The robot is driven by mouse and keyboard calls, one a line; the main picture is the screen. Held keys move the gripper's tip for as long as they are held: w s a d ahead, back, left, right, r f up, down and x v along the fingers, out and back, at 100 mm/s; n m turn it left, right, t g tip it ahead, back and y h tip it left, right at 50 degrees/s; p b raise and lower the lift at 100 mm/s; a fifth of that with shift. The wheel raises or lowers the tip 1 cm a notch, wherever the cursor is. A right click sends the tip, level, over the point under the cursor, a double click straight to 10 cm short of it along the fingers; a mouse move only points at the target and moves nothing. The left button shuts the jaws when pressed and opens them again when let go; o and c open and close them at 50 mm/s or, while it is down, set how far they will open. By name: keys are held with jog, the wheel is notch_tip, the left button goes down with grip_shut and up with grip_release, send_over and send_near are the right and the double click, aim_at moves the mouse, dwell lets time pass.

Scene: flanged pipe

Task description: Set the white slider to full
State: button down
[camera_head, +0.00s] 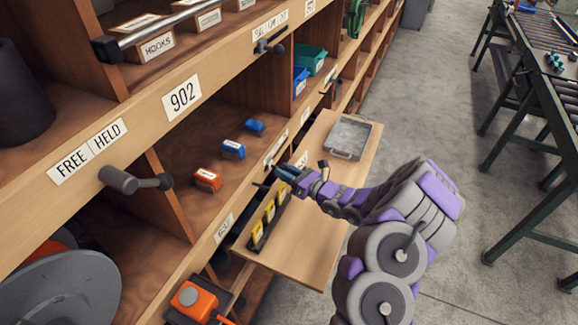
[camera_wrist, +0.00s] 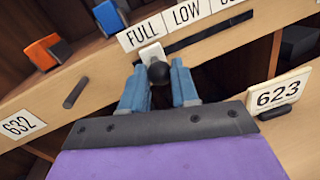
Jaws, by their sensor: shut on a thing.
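The white slider (camera_wrist: 151,53) is in the wrist view, on the wooden shelf edge just below the FULL label (camera_wrist: 143,33). It sits at the left end of a dark slot (camera_wrist: 210,33) that runs right under the LOW label (camera_wrist: 187,12) and a third label cut off by the frame. A round dark knob (camera_wrist: 158,72) stands out in front of the slider. My gripper (camera_wrist: 159,84) has its blue fingers on both sides of the knob and is shut on it. In the head view my gripper (camera_head: 285,174) is at the shelf edge and the slider cannot be made out.
A wooden board (camera_head: 310,235) juts out below my arm, with a metal tray (camera_head: 349,136) and a dark rack of yellow items (camera_head: 269,212). Orange (camera_head: 207,180) and blue (camera_head: 233,149) bins stand in the shelf. A 623 card (camera_wrist: 278,95) is right of my gripper.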

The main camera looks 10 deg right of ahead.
jog(key=shift+s+f, duration=0.1)
jog(key=shift+f, duration=0.05)
jog(key=c, duration=0.9)
grip_release()
jog(key=shift+o, duration=0.2)
jog(key=shift+s, duration=0.1)
jog(key=p+v, duration=0.3)
jog(key=v, duration=1.4)
jog(key=shift+d, duration=0.15)
